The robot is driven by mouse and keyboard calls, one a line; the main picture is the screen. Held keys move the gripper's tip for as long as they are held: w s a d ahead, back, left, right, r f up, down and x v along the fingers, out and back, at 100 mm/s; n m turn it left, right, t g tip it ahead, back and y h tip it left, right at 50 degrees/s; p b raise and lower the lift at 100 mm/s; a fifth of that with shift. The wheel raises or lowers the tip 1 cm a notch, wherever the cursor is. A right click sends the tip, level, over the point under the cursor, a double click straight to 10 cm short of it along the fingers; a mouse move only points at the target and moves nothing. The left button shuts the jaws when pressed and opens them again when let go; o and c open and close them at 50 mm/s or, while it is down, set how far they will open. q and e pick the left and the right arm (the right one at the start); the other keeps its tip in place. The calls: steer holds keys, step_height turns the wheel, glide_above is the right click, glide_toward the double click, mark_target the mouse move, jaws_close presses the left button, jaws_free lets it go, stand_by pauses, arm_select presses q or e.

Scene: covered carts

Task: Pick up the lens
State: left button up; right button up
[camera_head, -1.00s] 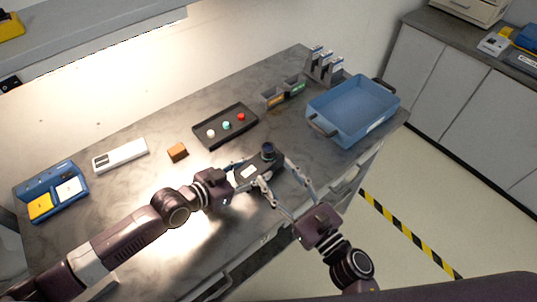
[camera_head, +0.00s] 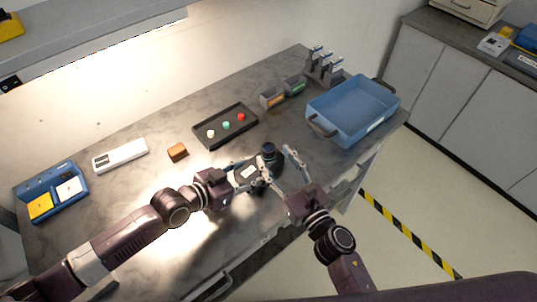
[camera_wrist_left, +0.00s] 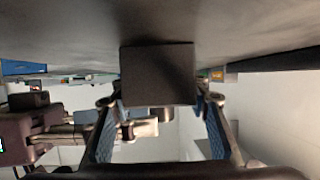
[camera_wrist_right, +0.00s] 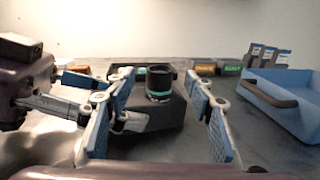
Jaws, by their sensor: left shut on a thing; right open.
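The lens (camera_head: 269,152) is a short black cylinder. It stands upright on a dark box-shaped holder (camera_head: 250,172) at the front of the bench. In the right wrist view the lens (camera_wrist_right: 159,83) shows a teal ring near its base, above the holder (camera_wrist_right: 152,115). My left gripper (camera_head: 243,174) is shut on the holder from the left; the holder's dark end (camera_wrist_left: 158,75) fills the middle of the left wrist view. My right gripper (camera_head: 279,168) is open, its fingers on either side of the lens and apart from it.
A blue tray (camera_head: 322,126) stands at right with a dark handle. A black tray (camera_head: 203,143) with small coloured caps lies behind the holder. A brown block (camera_head: 177,152), a white device (camera_head: 120,155) and a blue box (camera_head: 52,192) are at left. Small labelled bins (camera_head: 272,98) stand behind.

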mark_target(268, 149)
steer(key=shift+x, duration=1.45)
steer(key=shift+c, duration=0.6)
jaws_close()
